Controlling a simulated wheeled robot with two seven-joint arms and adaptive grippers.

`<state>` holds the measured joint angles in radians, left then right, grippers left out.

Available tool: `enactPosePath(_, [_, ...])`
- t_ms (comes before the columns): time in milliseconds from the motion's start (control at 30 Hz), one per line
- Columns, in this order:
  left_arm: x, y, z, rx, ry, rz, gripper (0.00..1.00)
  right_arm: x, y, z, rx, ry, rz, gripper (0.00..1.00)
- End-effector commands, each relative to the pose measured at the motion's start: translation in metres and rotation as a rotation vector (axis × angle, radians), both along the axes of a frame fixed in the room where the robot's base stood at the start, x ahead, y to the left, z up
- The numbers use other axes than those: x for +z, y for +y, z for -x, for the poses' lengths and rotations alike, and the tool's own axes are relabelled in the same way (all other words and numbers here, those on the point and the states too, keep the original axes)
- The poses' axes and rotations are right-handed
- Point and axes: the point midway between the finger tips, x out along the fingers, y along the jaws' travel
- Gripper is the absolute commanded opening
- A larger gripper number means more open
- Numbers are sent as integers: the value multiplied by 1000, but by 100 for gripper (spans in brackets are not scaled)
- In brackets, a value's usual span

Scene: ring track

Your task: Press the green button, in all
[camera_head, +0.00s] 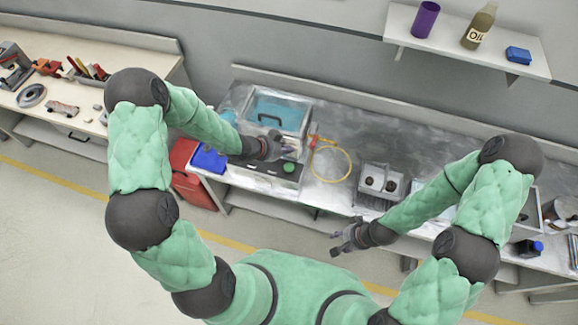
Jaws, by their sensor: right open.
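The green button (289,167) sits on a dark panel (262,168) at the front of the metal workbench, below a box with a blue-tinted window and a black handle (270,120). My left gripper (286,151) is just above the button in the picture, close to it. Whether it touches the button cannot be told, and its fingers are too small to read as open or shut. My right gripper (338,240) is open and empty, in front of the bench's front edge, well away from the button.
A twin-socket grey block (381,181) stands further right. A wall shelf (467,46) holds a purple cup, an oil bottle and a blue box.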

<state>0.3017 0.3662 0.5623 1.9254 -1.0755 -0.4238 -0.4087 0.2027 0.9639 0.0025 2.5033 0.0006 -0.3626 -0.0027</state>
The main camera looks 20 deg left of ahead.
Motion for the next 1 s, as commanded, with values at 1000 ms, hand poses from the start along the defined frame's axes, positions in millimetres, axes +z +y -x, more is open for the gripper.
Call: enactPosePath(1000, [-73, 0, 1, 4, 5, 3, 0, -63, 0, 0, 0, 0, 0, 43])
